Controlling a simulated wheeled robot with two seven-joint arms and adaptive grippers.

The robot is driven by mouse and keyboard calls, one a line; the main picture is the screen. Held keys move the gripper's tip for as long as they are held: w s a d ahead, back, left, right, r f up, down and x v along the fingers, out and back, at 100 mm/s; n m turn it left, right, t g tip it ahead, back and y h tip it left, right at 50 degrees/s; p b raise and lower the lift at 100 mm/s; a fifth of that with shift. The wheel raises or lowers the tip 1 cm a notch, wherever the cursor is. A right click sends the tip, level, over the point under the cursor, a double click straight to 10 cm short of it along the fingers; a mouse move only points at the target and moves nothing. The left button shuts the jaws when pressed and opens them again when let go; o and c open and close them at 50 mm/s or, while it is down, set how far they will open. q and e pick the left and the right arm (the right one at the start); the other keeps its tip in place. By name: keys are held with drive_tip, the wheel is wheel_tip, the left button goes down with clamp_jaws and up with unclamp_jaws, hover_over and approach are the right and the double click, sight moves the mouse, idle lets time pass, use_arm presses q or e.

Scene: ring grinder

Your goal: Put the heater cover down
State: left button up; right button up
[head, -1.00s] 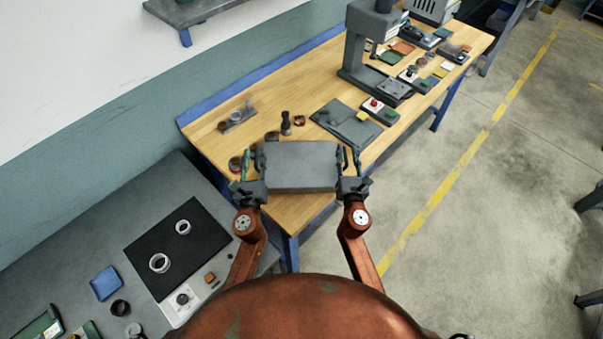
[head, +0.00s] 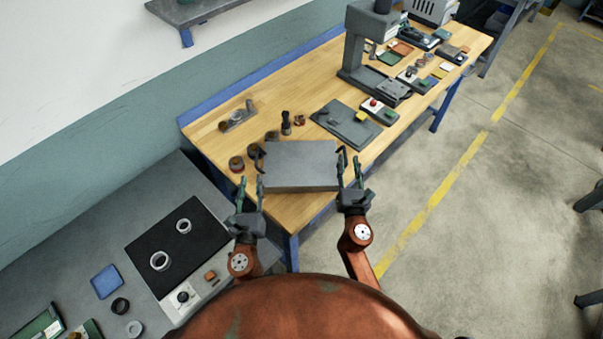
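The heater cover (head: 300,165), a grey box with dark handles on its left and right sides, sits at the near end of the wooden workbench and appears to rest on it. My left gripper (head: 250,188) is open just left of and below the cover's left handle, apparently apart from it. My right gripper (head: 350,170) is open beside the right handle, with its fingers close to it; I cannot tell whether they touch. The heater's black plate (head: 205,236) lies uncovered on the grey bench, with two metal rings (head: 159,261) on it.
Small dark round parts (head: 236,163) lie close left of the cover. A grey plate (head: 347,124) and a press (head: 368,50) stand farther along the wooden bench (head: 290,90). A blue tray (head: 106,282) is on the grey bench.

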drive_tip(key=s, duration=0.7)
drive_tip(key=shift+s, duration=0.25)
